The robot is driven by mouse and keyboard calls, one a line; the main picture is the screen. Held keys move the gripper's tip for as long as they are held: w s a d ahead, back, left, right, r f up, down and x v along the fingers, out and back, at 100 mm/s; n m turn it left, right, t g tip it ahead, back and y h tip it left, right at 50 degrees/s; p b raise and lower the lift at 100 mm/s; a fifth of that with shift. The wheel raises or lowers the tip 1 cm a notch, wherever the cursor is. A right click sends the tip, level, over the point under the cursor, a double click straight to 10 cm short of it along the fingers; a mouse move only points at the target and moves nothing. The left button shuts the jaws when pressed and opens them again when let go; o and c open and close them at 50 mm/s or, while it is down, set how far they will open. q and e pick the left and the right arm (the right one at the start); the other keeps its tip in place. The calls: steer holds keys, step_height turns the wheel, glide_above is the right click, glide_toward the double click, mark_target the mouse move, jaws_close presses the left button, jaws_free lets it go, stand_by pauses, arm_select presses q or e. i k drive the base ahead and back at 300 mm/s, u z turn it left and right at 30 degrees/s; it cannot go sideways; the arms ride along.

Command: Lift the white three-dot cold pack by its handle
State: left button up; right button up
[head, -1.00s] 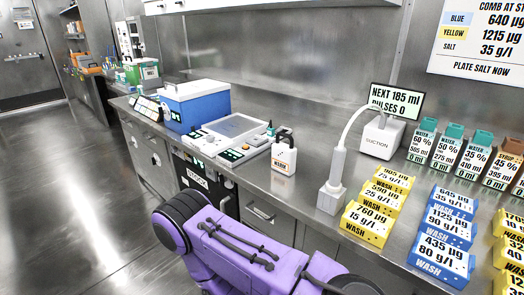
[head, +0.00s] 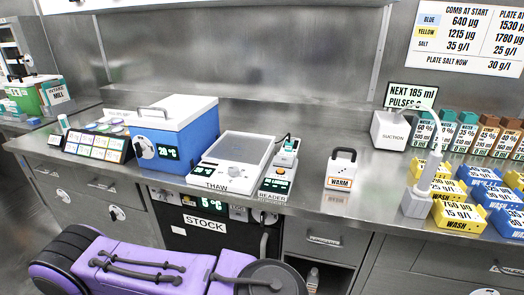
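A small white pack (head: 341,172) with a black handle on top stands upright on the counter. Its orange-edged label reads WARM. I cannot make out three dots on it, so I cannot tell whether it is the cold pack. No other white handled pack is plainly visible. A purple arm part of mine crosses the lower left, below the counter's front edge. Neither of my grippers is in view.
A blue box with a closed white lid (head: 177,107), the THAW plate (head: 229,175) and the READER (head: 279,174) stand left of the pack. The SUCTION unit (head: 389,130) and its spout stand right. Blue and yellow WASH blocks (head: 455,215) fill the right.

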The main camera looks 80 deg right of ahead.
mark_target(342, 172)
steer(key=i, duration=0.75)
steer(key=z, duration=2.85)
